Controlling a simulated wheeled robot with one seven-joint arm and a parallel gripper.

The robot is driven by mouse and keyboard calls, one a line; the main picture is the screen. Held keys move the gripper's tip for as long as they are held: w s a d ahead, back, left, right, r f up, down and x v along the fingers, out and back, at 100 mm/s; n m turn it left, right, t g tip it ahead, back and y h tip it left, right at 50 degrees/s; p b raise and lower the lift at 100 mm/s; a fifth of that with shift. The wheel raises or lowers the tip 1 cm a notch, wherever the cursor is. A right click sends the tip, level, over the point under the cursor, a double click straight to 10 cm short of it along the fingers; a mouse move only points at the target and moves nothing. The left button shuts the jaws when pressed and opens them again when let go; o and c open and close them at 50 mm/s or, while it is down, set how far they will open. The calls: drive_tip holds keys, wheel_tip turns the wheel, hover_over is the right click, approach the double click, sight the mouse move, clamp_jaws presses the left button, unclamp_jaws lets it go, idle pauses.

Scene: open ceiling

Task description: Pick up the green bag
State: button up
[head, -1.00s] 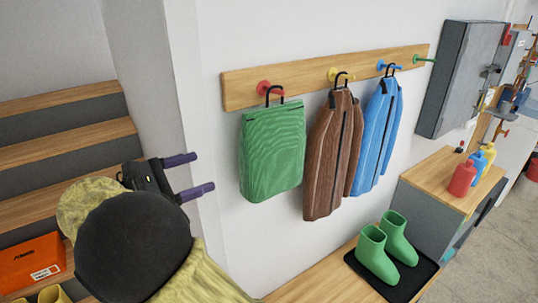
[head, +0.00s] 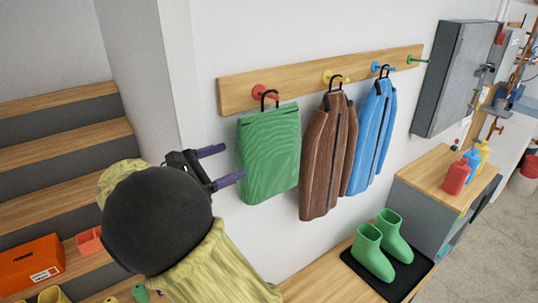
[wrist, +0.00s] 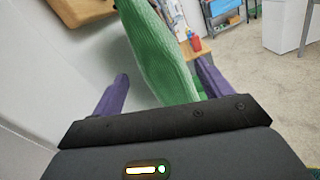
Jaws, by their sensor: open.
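The green bag (head: 268,160) hangs by its black loop from the red peg (head: 262,92) on the wooden wall rack. My gripper (head: 226,164) is at the left of the bag, with its purple fingers pointing right towards the bag's left edge. In the wrist view, my gripper (wrist: 158,88) is open, and the bag (wrist: 158,52) shows edge-on between the two fingers, reaching down to about their level. I cannot tell whether either finger touches it.
A brown jacket (head: 326,158) and a blue jacket (head: 372,138) hang just right of the bag. The rack (head: 300,77) is on the white wall. Green boots (head: 374,252) stand on a black tray below. Wooden steps (head: 68,146) are at the left.

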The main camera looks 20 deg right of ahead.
sight(238, 157)
drive_tip(key=shift+x, duration=1.65)
drive_tip(key=shift+d+p, duration=0.1)
drive_tip(key=shift+p, duration=0.2)
drive_tip(key=shift+d+r, duration=0.1)
drive_tip(key=shift+d, duration=0.15)
drive_tip(key=p+x, duration=0.2)
drive_tip(key=x, duration=0.2)
drive_tip(key=shift+w+d, duration=0.2)
drive_tip(key=shift+d, duration=0.1)
drive_tip(key=shift+f, duration=0.25)
drive_tip(key=c, duration=1)
drive_tip(key=shift+o, duration=0.2)
drive_tip(key=shift+a+r, duration=0.1)
drive_tip(key=shift+r, duration=0.05)
